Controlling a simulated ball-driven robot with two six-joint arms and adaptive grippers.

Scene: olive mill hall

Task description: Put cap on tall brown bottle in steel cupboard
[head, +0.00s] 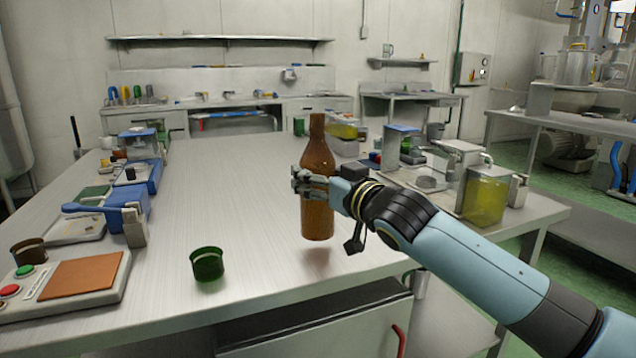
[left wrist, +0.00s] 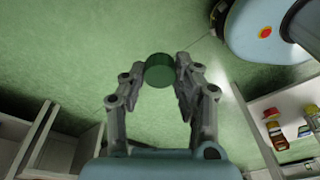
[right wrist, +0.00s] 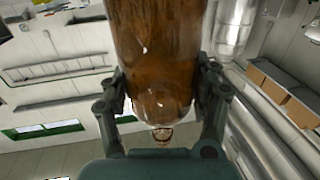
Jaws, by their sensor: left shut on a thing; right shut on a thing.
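The tall brown bottle (head: 317,210) is upright over the steel table, and it seems to hang slightly above the top. No cap shows on its neck. My right gripper (head: 312,182) is shut around its body; the bottle also fills the top of the right wrist view (right wrist: 160,45). My left gripper (left wrist: 161,78) is outside the head view. In the left wrist view it is shut on a dark green cap (left wrist: 159,70), above the green floor. A steel cupboard with a red handle (head: 330,335) is under the table's front edge; its inside is hidden.
A green cup-like piece (head: 207,263) stands alone near the table's front. A button panel (head: 65,285) and blue devices (head: 135,205) line the left side. A clear container of yellow liquid (head: 484,196) stands at right. The table's middle is clear. Shelves with small coloured items (left wrist: 280,130) flank the left gripper.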

